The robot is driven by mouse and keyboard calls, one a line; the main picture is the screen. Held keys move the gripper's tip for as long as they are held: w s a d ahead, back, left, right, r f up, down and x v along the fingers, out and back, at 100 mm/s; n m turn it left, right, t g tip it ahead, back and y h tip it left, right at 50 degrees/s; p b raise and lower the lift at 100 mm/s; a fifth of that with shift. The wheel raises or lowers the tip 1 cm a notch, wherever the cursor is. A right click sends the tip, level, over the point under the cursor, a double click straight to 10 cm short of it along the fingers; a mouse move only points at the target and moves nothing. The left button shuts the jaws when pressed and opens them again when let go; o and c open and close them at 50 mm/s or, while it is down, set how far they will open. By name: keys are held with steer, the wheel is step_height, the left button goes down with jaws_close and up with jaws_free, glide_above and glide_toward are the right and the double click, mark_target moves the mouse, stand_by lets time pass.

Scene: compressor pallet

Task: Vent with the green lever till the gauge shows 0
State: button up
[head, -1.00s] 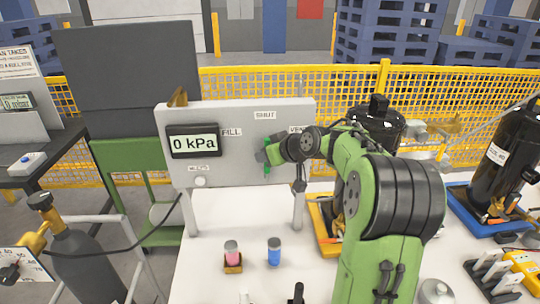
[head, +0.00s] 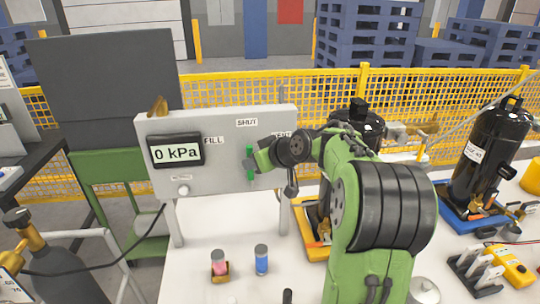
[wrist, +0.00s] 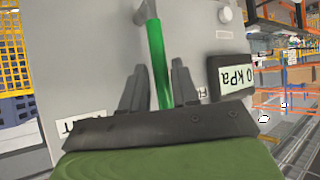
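The green lever (head: 250,162) is on the front of the grey panel and stands close to upright, below the SHUT label (head: 246,123). The gauge (head: 176,152) on the panel reads 0 kPa. My gripper (head: 257,160) is at the lever, at its right side in the head view. In the wrist view my gripper (wrist: 158,85) is open, with the lever (wrist: 158,55) between its fingers and a gap on each side. The VENT label (head: 281,134) is partly hidden by my arm.
A pink-banded vial (head: 219,266) and a blue vial (head: 261,262) stand on the white table in front of the panel. A black compressor (head: 490,155) sits in a blue tray at right. A gas cylinder (head: 45,262) with a hose is at lower left.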

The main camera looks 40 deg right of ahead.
steer(key=p+v, duration=0.2)
steer(key=v, duration=1.1)
steer(key=shift+f, duration=0.1)
